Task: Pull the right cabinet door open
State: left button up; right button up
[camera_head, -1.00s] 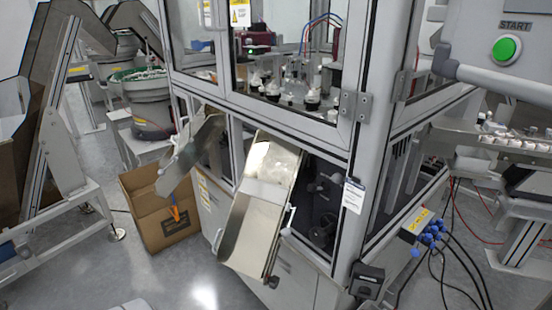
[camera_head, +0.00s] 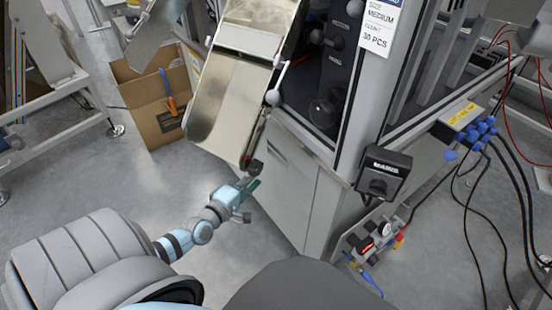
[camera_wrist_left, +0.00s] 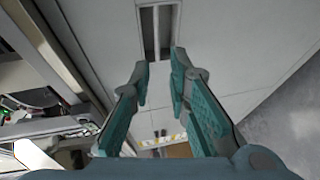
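The grey cabinet under the machine shows in the head view, with its right cabinet door (camera_head: 283,185) facing my left side. In the left wrist view, a pale panel (camera_wrist_left: 225,40) fills much of the picture and has a recessed, dark-slotted handle (camera_wrist_left: 157,28). My left gripper (camera_head: 250,188) is in front of the cabinet, below the metal chute. In the left wrist view its fingers (camera_wrist_left: 160,70) are apart with nothing between them, and the handle lies beyond their tips. I cannot tell the exact distance to it. The door looks closed. My right gripper is not in view.
A metal chute (camera_head: 222,100) hangs above my left gripper. A cardboard box (camera_head: 150,105) stands on the floor at the left. A black switch box (camera_head: 383,172) is at the cabinet's right corner, with cables and blue connectors (camera_head: 482,130) farther right. Floor in front is clear.

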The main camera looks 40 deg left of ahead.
pick_arm(q)
jog(key=b, duration=0.5)
send_near(275, 157)
jog(key=w+d+r, duration=0.2)
jog(key=w, duration=0.2)
jog(key=shift+w+a+r+b, duration=0.1)
jog(key=shift+w+a+b, duration=0.1)
jog(key=shift+w, duration=0.35)
jog(key=shift+w+a+b, duration=0.15)
jog(key=shift+w+b, duration=0.05)
jog(key=shift+w, duration=0.85)
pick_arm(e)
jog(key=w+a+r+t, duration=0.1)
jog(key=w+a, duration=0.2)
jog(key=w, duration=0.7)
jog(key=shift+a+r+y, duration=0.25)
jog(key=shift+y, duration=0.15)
pick_arm(q)
jog(key=shift+c, duration=0.3)
grip_shut()
